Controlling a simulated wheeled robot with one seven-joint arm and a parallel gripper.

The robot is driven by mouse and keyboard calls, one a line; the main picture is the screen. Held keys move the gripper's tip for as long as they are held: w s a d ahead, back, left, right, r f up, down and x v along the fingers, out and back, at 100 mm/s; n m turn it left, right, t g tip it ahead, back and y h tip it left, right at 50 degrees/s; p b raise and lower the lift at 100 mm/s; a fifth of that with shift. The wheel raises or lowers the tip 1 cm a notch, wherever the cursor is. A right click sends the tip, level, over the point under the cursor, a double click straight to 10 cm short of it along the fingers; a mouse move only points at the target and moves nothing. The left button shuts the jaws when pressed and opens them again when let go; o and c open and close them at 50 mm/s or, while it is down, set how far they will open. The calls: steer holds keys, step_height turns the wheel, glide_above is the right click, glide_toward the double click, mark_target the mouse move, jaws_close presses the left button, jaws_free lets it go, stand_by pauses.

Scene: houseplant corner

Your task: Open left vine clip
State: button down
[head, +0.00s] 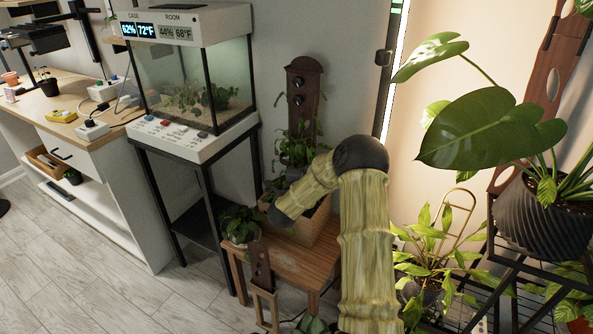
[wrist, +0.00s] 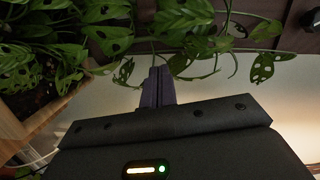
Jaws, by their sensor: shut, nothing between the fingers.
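A tall brown board (head: 305,115) stands upright against the wall behind the wooden planter. Two dark round fittings show on it, an upper one (head: 297,82) and a lower one (head: 297,100). They may be vine clips; I cannot tell which is left or whether they are open. In the wrist view the board (wrist: 250,32) runs across the top, partly covered by holed vine leaves (wrist: 185,22). My gripper (wrist: 158,72) is shut and empty, its fingertips close below the leaves and a thin stem. I cannot tell whether they touch. In the head view my arm hides the fingers.
The wooden planter (head: 312,222) stands on a small wooden table (head: 300,258); its edge (wrist: 40,112) is left in the wrist view. A potted plant (head: 240,224) sits beside it. A terrarium (head: 190,75) is left; a large-leaved plant (head: 490,125) is right. Floor (head: 110,290) is clear at lower left.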

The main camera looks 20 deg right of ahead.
steer(key=shift+w+a+f+b, duration=0.15)
steer(key=shift+w+a, duration=0.15)
steer(key=shift+w, duration=0.35)
steer(key=shift+w+a+f+b, duration=0.1)
steer(key=shift+w+a, duration=0.2)
steer(key=shift+w, duration=0.4)
steer(key=shift+w+a+f+b, duration=0.15)
steer(key=shift+w+a, duration=0.15)
steer(key=shift+w, duration=0.35)
steer(key=shift+h, duration=0.3)
